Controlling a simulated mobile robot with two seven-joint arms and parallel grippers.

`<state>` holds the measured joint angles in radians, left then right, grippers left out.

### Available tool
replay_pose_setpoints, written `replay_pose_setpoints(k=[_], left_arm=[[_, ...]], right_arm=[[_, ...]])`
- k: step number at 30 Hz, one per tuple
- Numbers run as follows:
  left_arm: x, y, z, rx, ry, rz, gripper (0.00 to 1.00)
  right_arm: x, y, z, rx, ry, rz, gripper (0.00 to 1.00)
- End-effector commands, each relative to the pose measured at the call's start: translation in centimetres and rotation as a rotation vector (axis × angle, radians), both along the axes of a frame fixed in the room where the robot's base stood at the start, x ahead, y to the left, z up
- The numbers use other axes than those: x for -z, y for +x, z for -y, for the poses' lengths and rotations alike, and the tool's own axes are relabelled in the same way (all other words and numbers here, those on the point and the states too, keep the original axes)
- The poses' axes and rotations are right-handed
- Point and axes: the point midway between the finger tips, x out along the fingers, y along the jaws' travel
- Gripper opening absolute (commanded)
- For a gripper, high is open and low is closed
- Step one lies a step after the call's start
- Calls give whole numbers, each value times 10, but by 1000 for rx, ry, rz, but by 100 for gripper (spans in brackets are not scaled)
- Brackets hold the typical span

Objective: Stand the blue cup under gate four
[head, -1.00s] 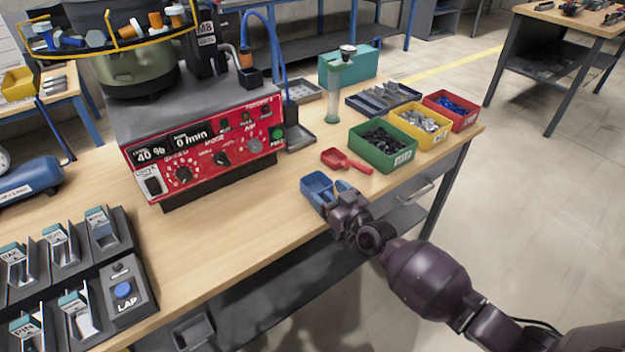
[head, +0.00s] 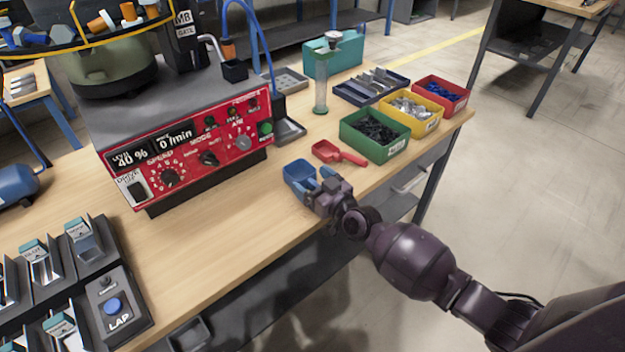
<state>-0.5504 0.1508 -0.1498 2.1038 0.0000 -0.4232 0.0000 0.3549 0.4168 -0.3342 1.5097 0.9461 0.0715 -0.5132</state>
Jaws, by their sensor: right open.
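The blue cup (head: 299,174), a small open blue container, stands near the front edge of the wooden workbench. My right gripper (head: 318,183) is open at the cup's right side, close to it. I cannot tell whether the fingers touch the cup, and they hide part of its right side. A dark rack with several metal chutes and teal labels (head: 78,228) stands at the lower left. The labels are too small to read surely, so I cannot tell which gate is four. My left gripper is not in view.
The red feeder control box (head: 190,160) stands behind the bench middle. A red scoop (head: 338,154) lies just behind the cup. Green (head: 388,148), yellow (head: 415,127) and red (head: 450,98) bins stand to the right. Bare bench lies between cup and rack.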

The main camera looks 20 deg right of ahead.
Motion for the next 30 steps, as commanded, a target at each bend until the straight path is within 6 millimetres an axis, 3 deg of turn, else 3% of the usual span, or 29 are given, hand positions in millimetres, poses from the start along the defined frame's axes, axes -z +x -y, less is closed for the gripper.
replay_pose_setpoints(k=[3, 16, 24, 30], left_arm=[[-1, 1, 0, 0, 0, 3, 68], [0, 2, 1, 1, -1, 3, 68], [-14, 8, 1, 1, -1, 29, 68], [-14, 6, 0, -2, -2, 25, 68]], right_arm=[[-1, 0, 0, 0, 0, 1, 100], [0, 0, 0, 0, 2, -2, 100], [-5, -44, 15, 0, 0, 2, 100], [-4, -76, 26, 0, -1, 0, 100]])
